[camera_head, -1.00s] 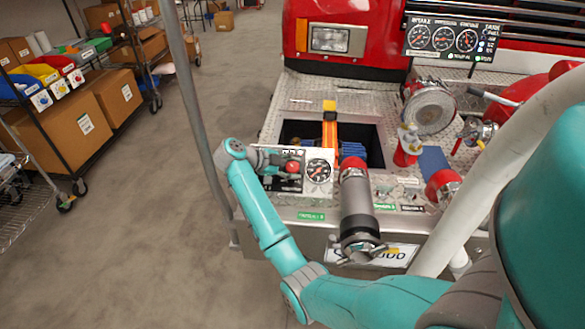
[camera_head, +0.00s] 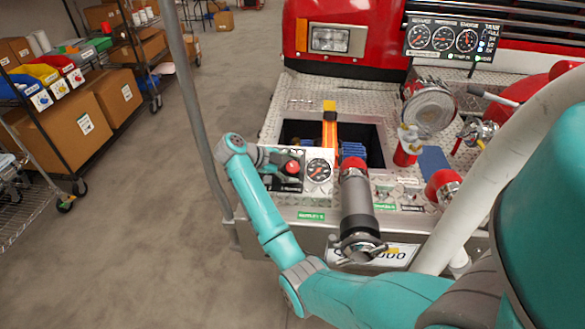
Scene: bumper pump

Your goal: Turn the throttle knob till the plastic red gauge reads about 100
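The gripper body hides the left part of the panel.
A grey pipe with a red collar (camera_head: 358,205) stands close right of the gauge. An open bay with an orange bar (camera_head: 330,131) lies behind the panel. A grey pole (camera_head: 196,110) rises left of my arm. Three more gauges sit on the upper panel (camera_head: 442,40).

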